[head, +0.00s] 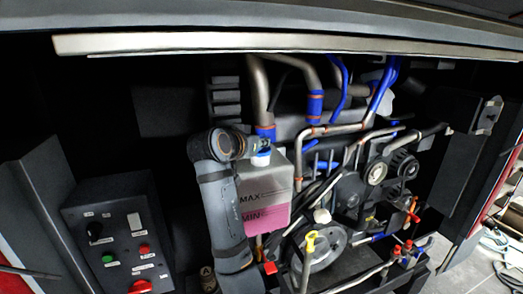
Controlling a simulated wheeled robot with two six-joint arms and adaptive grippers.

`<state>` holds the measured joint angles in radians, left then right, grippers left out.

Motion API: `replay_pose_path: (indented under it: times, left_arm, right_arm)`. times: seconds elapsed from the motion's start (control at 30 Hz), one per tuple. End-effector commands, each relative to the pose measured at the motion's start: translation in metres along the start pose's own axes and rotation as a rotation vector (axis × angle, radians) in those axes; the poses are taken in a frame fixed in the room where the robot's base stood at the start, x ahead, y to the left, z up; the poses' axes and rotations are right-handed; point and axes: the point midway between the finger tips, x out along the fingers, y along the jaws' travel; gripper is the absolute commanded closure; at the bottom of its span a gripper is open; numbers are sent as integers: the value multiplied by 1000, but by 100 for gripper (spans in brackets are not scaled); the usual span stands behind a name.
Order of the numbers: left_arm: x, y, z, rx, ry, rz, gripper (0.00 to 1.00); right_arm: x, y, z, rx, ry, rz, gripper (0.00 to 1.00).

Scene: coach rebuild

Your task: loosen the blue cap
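A grey arm, which I take as my left, rises from the bottom in front of the tank's left side. Its wrist end is turned right towards the cap. My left gripper (254,147) is small and dark at the wrist end, right at the cap. I cannot tell whether its fingers touch the cap or are apart. My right gripper is not in view.
Metal pipes with blue hoses (315,103) stand close behind the cap. Pulleys and belts (322,245) fill the right side. A control box (118,235) with buttons stands at left. A pale rail (250,42) crosses above. A yellow-handled dipstick (310,240) stands in front.

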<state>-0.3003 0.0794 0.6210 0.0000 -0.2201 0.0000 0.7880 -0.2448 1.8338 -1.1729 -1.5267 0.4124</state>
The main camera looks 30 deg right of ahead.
Motion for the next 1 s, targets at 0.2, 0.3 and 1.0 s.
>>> replay_pose_path:
  times: [0.2,0.3,1.0]
  left_arm:
    - [1,-1,0,0,1,-1,60]
    - [-1,-1,-1,1,1,-1,60]
    - [-2,-1,-1,1,0,-1,60]
  right_arm:
    - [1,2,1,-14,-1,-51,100]
    - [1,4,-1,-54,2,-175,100]
    - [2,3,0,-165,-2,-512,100]
